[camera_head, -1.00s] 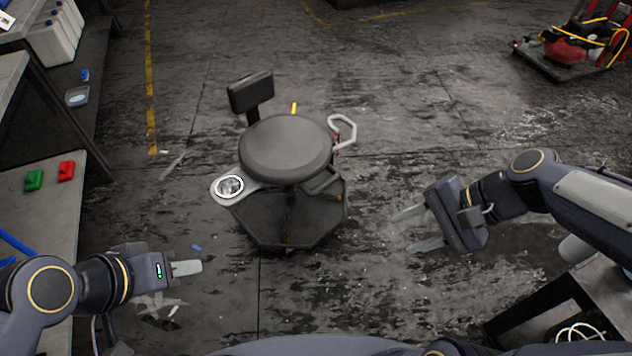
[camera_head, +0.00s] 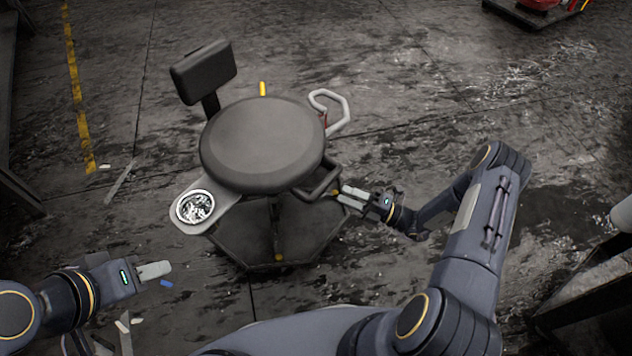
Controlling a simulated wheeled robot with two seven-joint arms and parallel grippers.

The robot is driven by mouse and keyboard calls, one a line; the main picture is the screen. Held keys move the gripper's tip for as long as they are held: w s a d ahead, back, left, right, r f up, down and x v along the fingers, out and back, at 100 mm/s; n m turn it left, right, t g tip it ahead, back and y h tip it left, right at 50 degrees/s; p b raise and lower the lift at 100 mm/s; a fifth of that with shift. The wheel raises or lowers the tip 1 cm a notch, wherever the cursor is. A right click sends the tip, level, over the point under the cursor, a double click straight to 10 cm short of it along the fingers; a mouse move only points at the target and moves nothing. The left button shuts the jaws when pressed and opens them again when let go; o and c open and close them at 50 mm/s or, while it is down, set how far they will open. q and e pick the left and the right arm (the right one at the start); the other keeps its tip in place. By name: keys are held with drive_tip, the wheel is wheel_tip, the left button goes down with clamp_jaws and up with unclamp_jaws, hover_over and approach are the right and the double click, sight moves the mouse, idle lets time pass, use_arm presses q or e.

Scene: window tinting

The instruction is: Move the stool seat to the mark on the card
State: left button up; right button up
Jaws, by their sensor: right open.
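The stool has a round dark grey seat (camera_head: 262,143), a small black backrest (camera_head: 203,72) at its upper left and a polygonal base (camera_head: 285,240). A light-coloured loop handle (camera_head: 340,112) stands out at the right of the seat, and a dark loop handle (camera_head: 320,184) at the lower right. My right gripper (camera_head: 345,197) is open, its fingers pointing left close to the dark handle; I cannot tell whether they touch it. My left gripper (camera_head: 157,271) is at the lower left, away from the stool; its fingers are seen edge-on. I cannot make out a card or its mark.
A round metallic dish (camera_head: 195,207) sits on an arm at the stool's lower left. A yellow upright piece (camera_head: 262,88) shows behind the seat. A dark bench (camera_head: 590,295) stands at the right edge. Floor around the stool is mostly clear.

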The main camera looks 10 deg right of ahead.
sight(324, 186)
drive_tip(key=b+x, duration=0.1)
drive_tip(key=x, duration=0.6)
drive_tip(key=shift+w+a, duration=0.2)
drive_tip(key=shift+a, duration=0.1)
drive_tip(key=shift+c, duration=0.4)
clamp_jaws()
